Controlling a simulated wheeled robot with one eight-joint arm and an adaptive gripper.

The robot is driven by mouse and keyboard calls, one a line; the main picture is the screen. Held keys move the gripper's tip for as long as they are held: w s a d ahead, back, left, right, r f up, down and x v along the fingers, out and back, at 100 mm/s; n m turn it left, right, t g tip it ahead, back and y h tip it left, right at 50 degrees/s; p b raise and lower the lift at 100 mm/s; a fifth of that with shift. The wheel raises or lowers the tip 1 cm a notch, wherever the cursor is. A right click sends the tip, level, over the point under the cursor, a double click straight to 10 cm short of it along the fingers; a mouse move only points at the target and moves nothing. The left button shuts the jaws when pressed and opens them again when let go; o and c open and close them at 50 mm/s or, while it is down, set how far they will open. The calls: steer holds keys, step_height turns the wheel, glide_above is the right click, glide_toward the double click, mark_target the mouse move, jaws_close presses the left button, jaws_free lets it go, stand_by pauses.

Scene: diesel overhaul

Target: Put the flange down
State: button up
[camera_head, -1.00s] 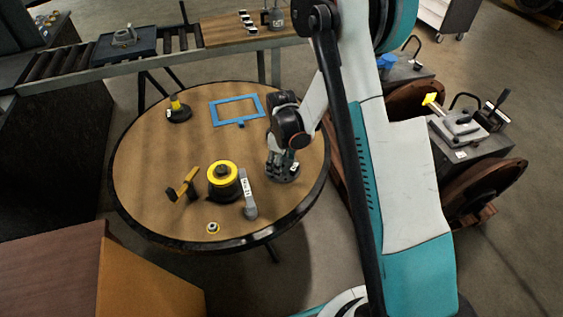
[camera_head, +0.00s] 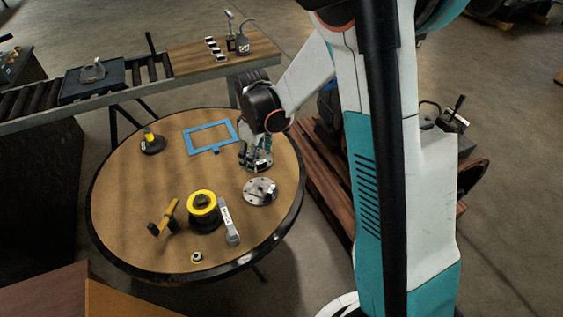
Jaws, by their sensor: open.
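A round grey metal flange (camera_head: 260,192) with holes around its rim lies flat on the round wooden table (camera_head: 125,215), near its right edge. My gripper (camera_head: 252,154) is open, pointing down just beyond that flange. A second dark, round flange-like piece (camera_head: 262,164) shows right under and beside the fingers. The fingers partly hide it, and I cannot tell whether they touch it or whether it rests fully on the tabletop.
A blue frame (camera_head: 190,144) lies left of my gripper. A yellow-topped black cylinder (camera_head: 203,208), a grey labelled tool (camera_head: 230,226), a yellow-handled tool (camera_head: 167,216), a small ring (camera_head: 196,257) and a yellow-and-black piece (camera_head: 151,143) stand around. The table's centre is clear.

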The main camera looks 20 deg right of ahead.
steer(key=s+r+m+t, duration=0.3)
steer(key=s+r, duration=0.6)
steer(key=r, duration=0.5)
steer(key=s+r+m+t, duration=0.1)
steer(key=s+r+m, duration=0.1)
steer(key=s, duration=0.4)
steer(key=s+r+m+t, duration=0.2)
steer(key=s+m, duration=0.1)
steer(key=s, duration=0.4)
steer(key=shift+s+d+r, duration=0.15)
steer(key=shift+s+r, duration=0.1)
steer(key=shift+s, duration=0.05)
